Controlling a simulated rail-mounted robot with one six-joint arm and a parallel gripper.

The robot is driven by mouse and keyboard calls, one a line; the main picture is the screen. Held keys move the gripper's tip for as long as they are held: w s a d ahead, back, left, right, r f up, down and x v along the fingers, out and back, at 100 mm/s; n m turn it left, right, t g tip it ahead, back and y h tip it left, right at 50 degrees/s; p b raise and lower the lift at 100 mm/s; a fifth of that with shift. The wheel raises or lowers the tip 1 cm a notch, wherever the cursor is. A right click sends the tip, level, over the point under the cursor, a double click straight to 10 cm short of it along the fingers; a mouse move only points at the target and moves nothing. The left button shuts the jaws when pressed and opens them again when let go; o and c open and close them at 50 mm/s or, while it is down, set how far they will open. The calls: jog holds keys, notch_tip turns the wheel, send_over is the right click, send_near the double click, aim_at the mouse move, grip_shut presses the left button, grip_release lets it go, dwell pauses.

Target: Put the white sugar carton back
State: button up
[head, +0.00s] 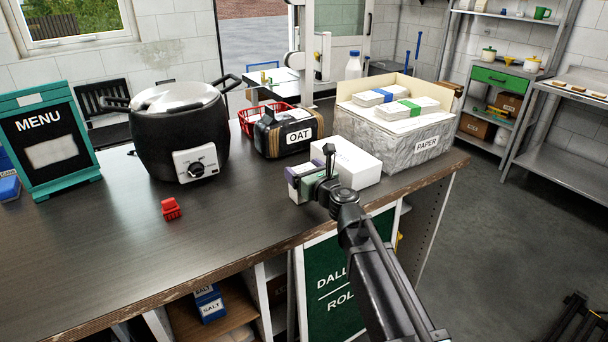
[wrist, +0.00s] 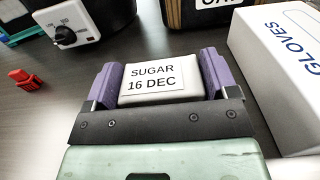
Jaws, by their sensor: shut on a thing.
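The white sugar carton (wrist: 152,82), labelled "SUGAR 16 DEC", sits between the two purple fingers of my gripper (wrist: 160,88) in the wrist view. The fingers are shut on its left and right sides. In the head view my gripper (head: 308,178) is at the front part of the dark counter (head: 120,235), just left of a white box. There the carton is mostly hidden by my gripper and arm. I cannot tell whether its underside touches the counter.
The white gloves box (wrist: 280,70) is close on the right. The OAT container (head: 292,133) and red basket (head: 255,115) stand behind, with the PAPER box (head: 390,150) at right. A black cooker (head: 180,130) and small red object (head: 171,209) are left. The front-left counter is clear.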

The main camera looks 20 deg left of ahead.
jog(key=o, duration=1)
jog(key=shift+f, duration=0.1)
jog(key=shift+c, duration=0.2)
jog(key=shift+r, duration=0.25)
jog(key=v, duration=1.2)
jog(key=shift+f, duration=0.1)
jog(key=s+d+f+n+g+h, duration=0.3)
jog(key=d+n, duration=0.5)
jog(key=d, duration=0.3)
jog(key=s+d+f+n+g+h, duration=0.4)
jog(key=s+d+f+n+h, duration=0.2)
jog(key=s+d+f+n, duration=0.1)
jog(key=s+d+f+n+g+h, duration=0.4)
jog(key=d+f+n, duration=0.3)
jog(key=d+n, duration=0.3)
jog(key=s+d+h, duration=0.1)
jog(key=d, duration=0.3)
jog(key=shift+d+n, duration=0.35)
jog(key=shift+n, duration=0.05)
